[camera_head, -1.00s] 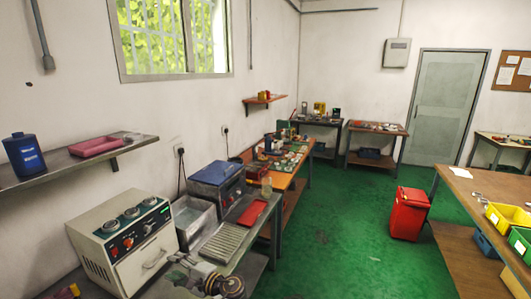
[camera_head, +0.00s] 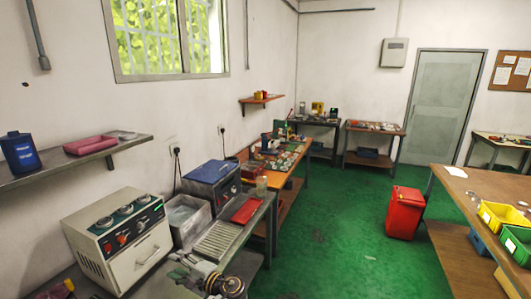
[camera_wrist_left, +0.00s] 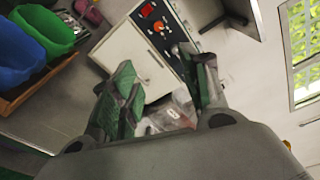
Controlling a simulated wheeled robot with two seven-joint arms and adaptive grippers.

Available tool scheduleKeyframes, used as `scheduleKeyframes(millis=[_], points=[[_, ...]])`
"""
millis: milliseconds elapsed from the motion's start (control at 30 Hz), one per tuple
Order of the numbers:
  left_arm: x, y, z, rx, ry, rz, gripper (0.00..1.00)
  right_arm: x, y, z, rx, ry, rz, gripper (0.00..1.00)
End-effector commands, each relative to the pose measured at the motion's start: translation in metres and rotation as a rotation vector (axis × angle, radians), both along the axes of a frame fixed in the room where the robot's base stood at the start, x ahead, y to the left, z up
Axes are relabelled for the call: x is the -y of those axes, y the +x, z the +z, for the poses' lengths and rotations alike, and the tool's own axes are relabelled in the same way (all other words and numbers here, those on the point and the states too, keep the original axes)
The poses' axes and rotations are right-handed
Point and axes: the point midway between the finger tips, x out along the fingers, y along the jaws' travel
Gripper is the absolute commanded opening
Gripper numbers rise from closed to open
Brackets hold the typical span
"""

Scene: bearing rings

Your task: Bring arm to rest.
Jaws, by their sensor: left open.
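My left gripper (camera_head: 180,267) shows at the bottom of the head view, in front of the white oven-like machine (camera_head: 117,239) and its bench. The machine's white front (camera_wrist_left: 132,58) and dark control panel (camera_wrist_left: 160,28) lie beyond the fingertips. My right gripper is in neither view.
A metal tray (camera_head: 217,241), a red tray (camera_head: 247,210) and a blue-lidded box (camera_head: 211,174) lie along the bench. A red bin (camera_head: 405,212) stands on the green floor, with open floor left of it. A blue bin (camera_wrist_left: 22,52) shows in the wrist view.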

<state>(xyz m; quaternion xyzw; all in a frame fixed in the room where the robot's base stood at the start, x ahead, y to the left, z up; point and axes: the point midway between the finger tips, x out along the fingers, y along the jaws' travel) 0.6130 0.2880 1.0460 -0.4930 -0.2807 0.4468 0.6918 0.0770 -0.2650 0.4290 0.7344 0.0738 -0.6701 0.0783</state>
Motion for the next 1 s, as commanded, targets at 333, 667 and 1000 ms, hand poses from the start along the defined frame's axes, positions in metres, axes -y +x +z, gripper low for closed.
scheduleKeyframes(millis=[333,667,1000], points=[[0.013,0.023,-0.003,0.056,-0.049,-0.116,0.45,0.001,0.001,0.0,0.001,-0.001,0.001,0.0],[0.049,0.064,-0.044,0.081,-0.238,-0.343,0.45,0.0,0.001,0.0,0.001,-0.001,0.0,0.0],[0.09,0.091,-0.136,0.055,-0.571,-0.543,0.45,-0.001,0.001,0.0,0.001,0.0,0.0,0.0]])
